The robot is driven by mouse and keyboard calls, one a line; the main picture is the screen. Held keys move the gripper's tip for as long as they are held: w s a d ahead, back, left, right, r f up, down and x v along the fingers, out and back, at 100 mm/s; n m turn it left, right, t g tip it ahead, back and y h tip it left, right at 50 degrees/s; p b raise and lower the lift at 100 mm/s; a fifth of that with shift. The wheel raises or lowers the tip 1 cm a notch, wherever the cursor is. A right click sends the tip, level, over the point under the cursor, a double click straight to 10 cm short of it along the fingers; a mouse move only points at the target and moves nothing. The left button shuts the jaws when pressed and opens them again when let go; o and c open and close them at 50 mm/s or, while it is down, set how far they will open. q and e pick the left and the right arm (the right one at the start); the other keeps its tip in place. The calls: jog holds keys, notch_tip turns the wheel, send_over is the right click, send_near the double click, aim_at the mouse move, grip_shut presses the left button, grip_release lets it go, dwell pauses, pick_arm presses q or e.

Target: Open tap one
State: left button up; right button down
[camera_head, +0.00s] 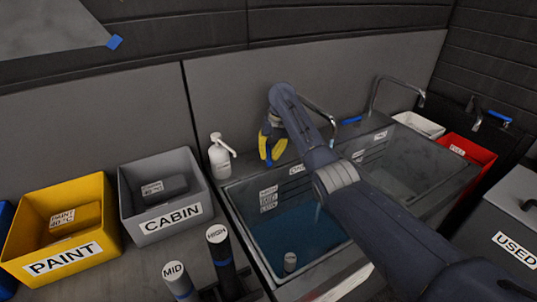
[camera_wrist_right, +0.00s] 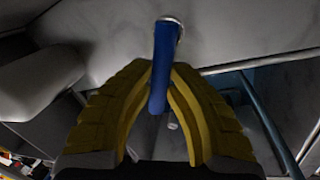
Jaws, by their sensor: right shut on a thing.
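The sink's left tap has a curved metal spout (camera_head: 325,115), partly hidden behind my right arm. Its blue lever (camera_wrist_right: 160,68) stands on a round metal base in the right wrist view. My right gripper (camera_head: 268,152) has yellow fingers and is at the back rim of the left basin. In the right wrist view the gripper (camera_wrist_right: 161,100) is closed around the lever, one finger on each side. Labels do not show which tap is one. My left gripper is out of view.
The left basin (camera_head: 290,235) holds blue water, with a faint pale streak above it. A white pump bottle (camera_head: 220,157) stands close left of my gripper. A second spout (camera_head: 398,85) and blue lever (camera_head: 352,121) are to the right. CABIN (camera_head: 160,190) and PAINT (camera_head: 65,225) bins stand left.

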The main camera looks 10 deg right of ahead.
jog(key=shift+f, duration=0.2)
jog(key=c, duration=1.3)
grip_release()
jog(key=shift+r, duration=0.1)
notch_tip(320, 180, up, 12)
jog(key=d, duration=0.2)
jog(key=shift+s+d, duration=0.15)
jog(key=shift+d, duration=0.05)
